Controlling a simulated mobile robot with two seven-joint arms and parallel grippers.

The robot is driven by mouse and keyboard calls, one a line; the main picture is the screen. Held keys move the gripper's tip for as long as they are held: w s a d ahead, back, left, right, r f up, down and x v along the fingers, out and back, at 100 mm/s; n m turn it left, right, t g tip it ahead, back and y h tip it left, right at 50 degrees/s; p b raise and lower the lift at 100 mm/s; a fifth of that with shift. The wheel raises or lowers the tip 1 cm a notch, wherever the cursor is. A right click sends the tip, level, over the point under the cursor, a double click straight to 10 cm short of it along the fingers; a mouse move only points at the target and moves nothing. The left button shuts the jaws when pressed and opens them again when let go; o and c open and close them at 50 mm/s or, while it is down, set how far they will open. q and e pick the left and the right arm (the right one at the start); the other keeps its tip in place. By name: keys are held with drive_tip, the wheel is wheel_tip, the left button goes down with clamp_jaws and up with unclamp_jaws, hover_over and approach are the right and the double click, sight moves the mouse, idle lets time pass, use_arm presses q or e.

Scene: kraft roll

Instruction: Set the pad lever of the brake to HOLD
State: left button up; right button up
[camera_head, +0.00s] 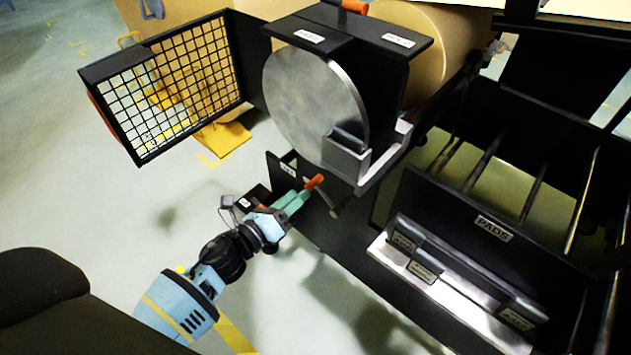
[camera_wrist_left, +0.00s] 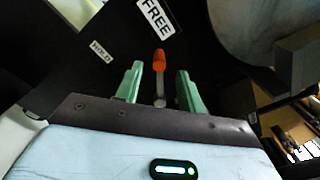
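The pad lever has an orange knob (camera_head: 314,182) on a light metal stem, below the brake's grey disc (camera_head: 315,100). In the left wrist view the orange knob (camera_wrist_left: 159,60) stands between the two green fingers, with a gap on each side. My left gripper (camera_head: 299,196) is open around the lever; the fingers look apart from it. A FREE label (camera_wrist_left: 155,15) is above the knob and a HOLD label (camera_wrist_left: 101,49) is to its left on the black panel. The lever points nearer to FREE. My right gripper is in neither view.
An open mesh guard (camera_head: 190,80) hangs left of the disc. A black PADS rack (camera_head: 490,228) with labelled pads is at the right. A large kraft roll (camera_head: 425,40) is behind the brake. The floor left of my left arm is mostly clear.

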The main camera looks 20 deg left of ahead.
sight(312, 184)
use_arm(q)
drive_tip(key=shift+b+x, duration=0.4)
drive_tip(key=shift+x, duration=3.1)
drive_tip(key=shift+f, duration=0.1)
clamp_jaws()
